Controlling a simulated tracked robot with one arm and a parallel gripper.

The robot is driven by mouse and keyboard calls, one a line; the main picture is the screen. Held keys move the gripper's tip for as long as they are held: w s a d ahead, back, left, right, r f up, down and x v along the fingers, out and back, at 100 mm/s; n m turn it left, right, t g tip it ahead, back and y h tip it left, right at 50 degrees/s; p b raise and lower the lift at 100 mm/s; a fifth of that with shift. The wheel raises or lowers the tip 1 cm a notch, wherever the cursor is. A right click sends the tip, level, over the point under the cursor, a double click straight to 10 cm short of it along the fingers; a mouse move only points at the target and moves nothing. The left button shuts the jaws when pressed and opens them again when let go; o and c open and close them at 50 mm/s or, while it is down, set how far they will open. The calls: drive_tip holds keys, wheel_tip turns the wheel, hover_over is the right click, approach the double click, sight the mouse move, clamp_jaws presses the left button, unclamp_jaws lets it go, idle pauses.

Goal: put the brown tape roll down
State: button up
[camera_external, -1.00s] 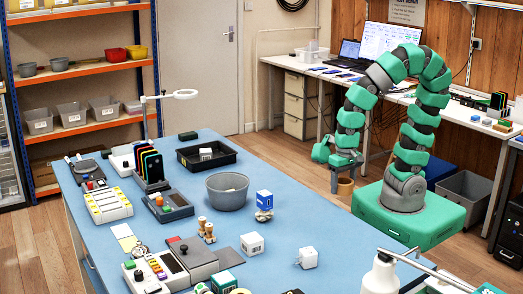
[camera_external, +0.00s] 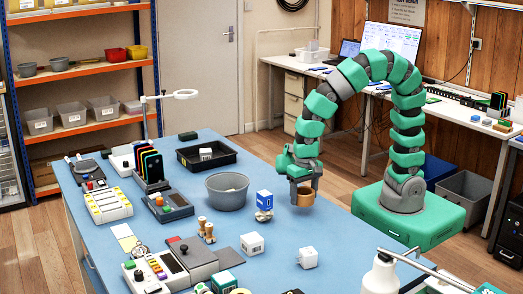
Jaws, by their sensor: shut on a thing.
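The brown tape roll (camera_external: 305,198) is held at the lower end of my gripper (camera_external: 303,188). My gripper is shut on it. The roll hangs over the right part of the blue table (camera_external: 345,228), near its right edge. It looks a little above the tabletop, but I cannot tell the exact gap. The far side of the roll and the fingertips are partly hidden.
A blue and white box on a wooden stand (camera_external: 264,203) is left of the roll. A grey bowl (camera_external: 227,192) and a black tray (camera_external: 207,154) lie farther left. A white cube (camera_external: 308,257) is nearer the camera. Bare tabletop lies between the roll and this cube.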

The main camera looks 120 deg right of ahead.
sight(299, 204)
drive_tip(key=shift+w+d+f, duration=0.1)
drive_tip(key=shift+w+d, duration=0.05)
drive_tip(key=shift+w, duration=0.3)
drive_tip(key=shift+w+d+f, duration=0.1)
drive_tip(key=shift+w+d, duration=0.05)
drive_tip(key=shift+w, duration=0.3)
drive_tip(key=shift+s+f+b, duration=0.1)
drive_tip(key=shift+f+b, duration=0.45)
drive_tip(key=shift+f, duration=1.05)
drive_tip(key=shift+f, duration=0.1)
drive_tip(key=o, duration=1.1)
drive_tip(key=shift+c, duration=0.2)
wheel_tip(299, 204, up, 12)
drive_tip(key=p, duration=0.2)
